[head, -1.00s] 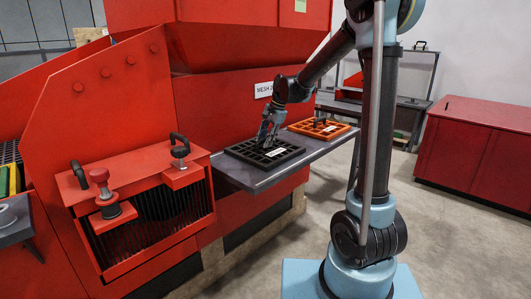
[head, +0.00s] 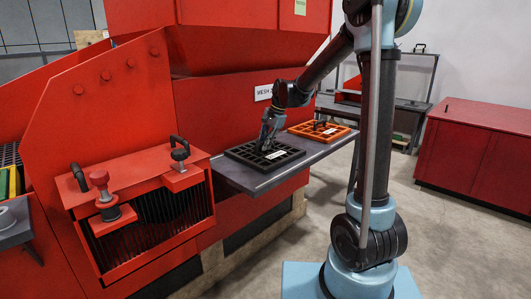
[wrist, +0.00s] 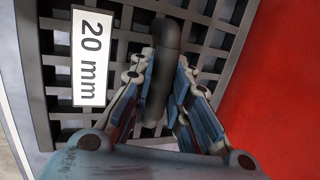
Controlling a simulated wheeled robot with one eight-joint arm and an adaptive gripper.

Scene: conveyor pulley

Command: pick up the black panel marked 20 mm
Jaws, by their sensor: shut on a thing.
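The black panel (head: 288,157) is a square grid lying flat on the grey shelf (head: 240,183) beside the red machine. In the wrist view the panel (wrist: 55,103) carries a white label (wrist: 91,57) reading "20 mm" and a dark bent handle (wrist: 158,90). My gripper (head: 265,147) is down over the middle of the panel. In the wrist view the fingers of my gripper (wrist: 166,85) stand on both sides of the handle and are shut on it. The lower end of the handle is partly hidden between the fingers.
An orange grid panel (head: 332,137) with its own handle lies to the right on the same shelf. The red machine wall (head: 235,120) rises close behind the shelf. A red cabinet (head: 475,150) stands at the right, with open floor between.

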